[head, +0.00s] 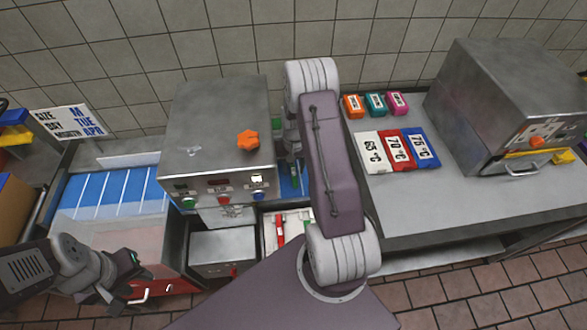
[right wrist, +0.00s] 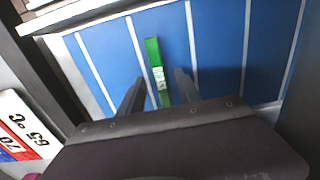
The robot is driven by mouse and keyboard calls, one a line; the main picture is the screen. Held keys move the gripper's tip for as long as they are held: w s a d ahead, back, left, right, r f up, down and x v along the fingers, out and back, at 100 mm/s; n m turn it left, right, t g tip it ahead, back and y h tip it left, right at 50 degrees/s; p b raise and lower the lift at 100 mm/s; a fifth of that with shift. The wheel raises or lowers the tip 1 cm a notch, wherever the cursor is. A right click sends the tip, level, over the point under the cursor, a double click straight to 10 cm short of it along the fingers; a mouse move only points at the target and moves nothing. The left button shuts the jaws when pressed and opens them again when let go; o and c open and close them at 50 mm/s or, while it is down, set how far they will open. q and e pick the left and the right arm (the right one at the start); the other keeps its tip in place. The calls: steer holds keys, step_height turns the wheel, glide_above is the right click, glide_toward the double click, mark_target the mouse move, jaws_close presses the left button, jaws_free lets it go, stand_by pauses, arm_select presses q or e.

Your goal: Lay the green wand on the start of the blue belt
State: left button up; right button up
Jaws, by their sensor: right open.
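The green wand (right wrist: 153,53), with a pale label on its side, lies on the blue belt (right wrist: 220,45) in the right wrist view, roughly along the belt's white lines. My right gripper (right wrist: 158,90) is open, its two fingers to either side of the wand's near end with gaps between. I cannot tell whether a finger touches the belt. In the head view my right arm covers much of this spot; a bit of blue belt (head: 288,188) shows beside the machine. My left gripper (head: 122,284) is at the lower left, away from the wand; its jaws are unclear.
A grey machine with an orange knob (head: 248,140) stands over the belt, whose other stretch (head: 110,192) shows at left. White, red and blue temperature cards (head: 398,150) and small coloured blocks (head: 376,104) lie on the right table. A metal oven (head: 510,105) stands far right.

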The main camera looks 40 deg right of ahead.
step_height(320, 180, up, 8)
steer(key=b, duration=0.1)
steer(key=shift+r, duration=0.25)
stand_by(0.6)
